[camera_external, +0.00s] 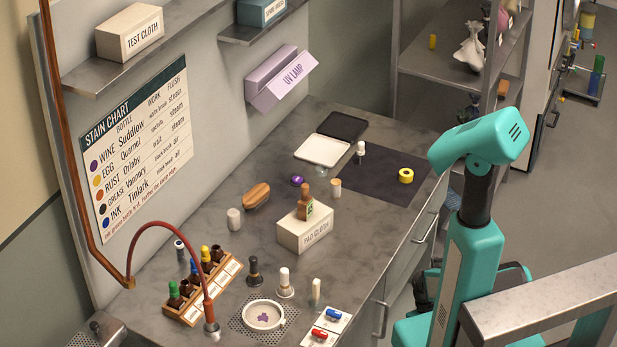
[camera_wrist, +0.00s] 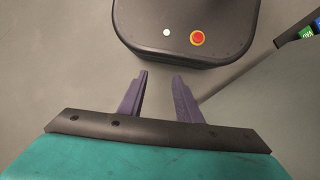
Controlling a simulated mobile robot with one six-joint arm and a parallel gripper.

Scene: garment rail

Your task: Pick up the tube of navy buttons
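A slim upright tube with blue and green parts (camera_external: 597,75) stands at the far right of the external view, on a small ledge. It is too small to read, and I cannot tell whether it holds navy buttons. In the wrist view my gripper (camera_wrist: 159,92) is open, its two purple fingers apart with nothing between them, above the floor and a dark rounded base part of mine. In the external view my teal arm stands right of the counter, folded, and its fingers are hidden. At the wrist view's upper right corner, small green and blue labels (camera_wrist: 309,30) are cut off.
Grey shelving (camera_external: 435,60) stands behind my arm. A pale beam (camera_external: 545,295) crosses the lower right.

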